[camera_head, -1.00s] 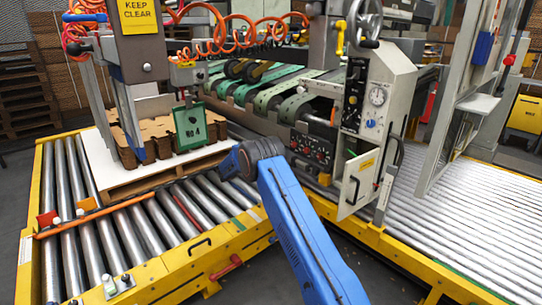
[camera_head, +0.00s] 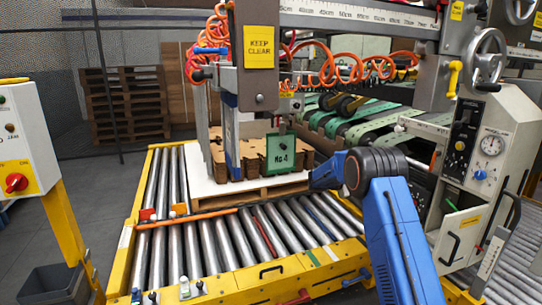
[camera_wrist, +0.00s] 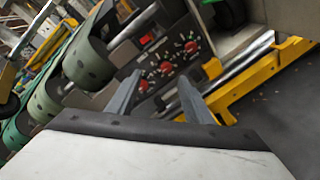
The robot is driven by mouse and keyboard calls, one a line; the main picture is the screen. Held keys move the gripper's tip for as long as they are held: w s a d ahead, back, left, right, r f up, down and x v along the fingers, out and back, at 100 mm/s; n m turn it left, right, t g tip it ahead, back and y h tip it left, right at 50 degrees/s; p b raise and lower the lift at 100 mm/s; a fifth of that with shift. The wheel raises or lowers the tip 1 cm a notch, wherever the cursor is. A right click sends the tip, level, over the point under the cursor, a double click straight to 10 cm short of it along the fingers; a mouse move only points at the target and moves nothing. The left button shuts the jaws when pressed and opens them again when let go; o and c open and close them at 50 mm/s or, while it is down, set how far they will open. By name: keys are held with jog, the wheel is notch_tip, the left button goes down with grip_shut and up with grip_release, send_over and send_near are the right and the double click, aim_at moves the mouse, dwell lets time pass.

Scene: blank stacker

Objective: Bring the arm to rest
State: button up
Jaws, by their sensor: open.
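My blue arm (camera_head: 397,240) rises from the bottom right of the head view, with its dark joint (camera_head: 375,170) bent to the left above the near rollers. In the wrist view my gripper (camera_wrist: 160,85) shows two grey fingers spread apart, with nothing between them. The fingers point towards the machine's panel of red knobs (camera_wrist: 165,68); no contact shows. In the head view the fingers cannot be made out.
Cardboard blanks (camera_head: 232,160) stand on a pallet (camera_head: 262,192) on the roller conveyor (camera_head: 235,240). A green No 4 card (camera_head: 280,153) is in front. The stacker's open panel door (camera_head: 462,236) is right of my arm. A control box (camera_head: 20,150) stands left.

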jog(key=s+a+r+m+g+y, duration=0.15)
jog(key=s+r, duration=0.35)
jog(key=s, duration=0.7)
jog(key=s+r+m+y, duration=0.3)
jog(key=s+r, duration=0.2)
jog(key=s, duration=0.7)
jog(key=s+a+r+m+g+y, duration=0.1)
jog(key=s+r+m+y, duration=0.2)
jog(key=s, duration=0.9)
jog(key=s+a+f+m+t+y, duration=0.1)
jog(key=s+a, duration=0.3)
jog(key=s, duration=0.7)
jog(key=s+a+f+m+t+y, duration=0.1)
jog(key=s+a+y, duration=0.3)
jog(key=s, duration=0.7)
jog(key=s+a+f+m+t+y, duration=0.1)
jog(key=s+a, duration=0.4)
jog(key=s, duration=0.6)
notch_tip(320, 180, down, 3)
jog(key=shift+s+a+r+m+y, duration=0.2)
jog(key=shift+s+m+y, duration=0.1)
jog(key=shift+m+y, duration=0.4)
